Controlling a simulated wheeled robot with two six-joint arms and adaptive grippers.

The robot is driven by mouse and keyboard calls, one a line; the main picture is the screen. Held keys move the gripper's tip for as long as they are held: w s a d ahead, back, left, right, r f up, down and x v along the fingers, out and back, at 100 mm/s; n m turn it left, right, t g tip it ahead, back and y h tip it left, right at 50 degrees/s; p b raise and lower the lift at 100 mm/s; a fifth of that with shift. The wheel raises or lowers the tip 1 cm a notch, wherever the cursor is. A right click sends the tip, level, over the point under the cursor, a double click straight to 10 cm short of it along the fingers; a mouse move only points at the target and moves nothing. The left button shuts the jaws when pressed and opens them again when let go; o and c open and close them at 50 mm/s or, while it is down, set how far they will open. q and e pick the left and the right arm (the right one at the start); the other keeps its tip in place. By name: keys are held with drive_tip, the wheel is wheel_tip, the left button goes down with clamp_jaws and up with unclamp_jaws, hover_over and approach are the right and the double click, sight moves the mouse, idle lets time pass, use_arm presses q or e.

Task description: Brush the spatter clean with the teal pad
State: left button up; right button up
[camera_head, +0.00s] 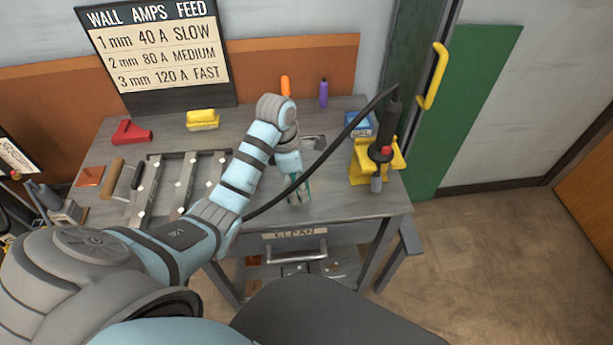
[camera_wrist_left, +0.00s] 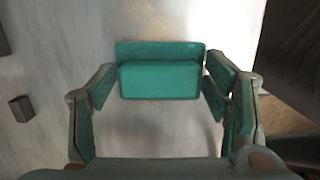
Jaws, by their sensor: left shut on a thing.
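My left gripper (camera_head: 297,192) reaches down over the front right part of the grey workbench, above the CLEAN label. In the head view the pad is hard to tell from the gripper's teal finger faces. I cannot make out any spatter in either view. My right gripper is not in view.
A black cable (camera_head: 333,147) arcs beside my left arm to a torch (camera_head: 387,130) in a yellow holder (camera_head: 360,165). A blue GEL tin (camera_head: 360,122) stands behind it. A metal frame fixture (camera_head: 153,185) lies left. A yellow block (camera_head: 202,118) and red piece (camera_head: 131,132) sit at the back.

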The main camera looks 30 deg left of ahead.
sight(265, 193)
use_arm(q)
drive_tip(key=s+a, duration=0.1)
drive_tip(key=a, duration=0.1)
drive_tip(key=s+a+p, duration=0.1)
drive_tip(key=s, duration=0.1)
drive_tip(key=shift+a, duration=0.4)
drive_tip(key=shift+s+a+p, duration=0.25)
drive_tip(key=shift+s+a, duration=0.35)
drive_tip(key=shift+a, duration=0.2)
drive_tip(key=shift+s+a+p, duration=0.2)
drive_tip(key=shift+s+a, duration=0.4)
drive_tip(key=shift+a, duration=0.15)
wheel_tip(265, 193, up, 6)
drive_tip(key=p, duration=0.4)
drive_tip(key=shift+w, duration=0.1)
drive_tip(key=shift+r+p, duration=1.15)
drive_tip(key=shift+r, duration=0.35)
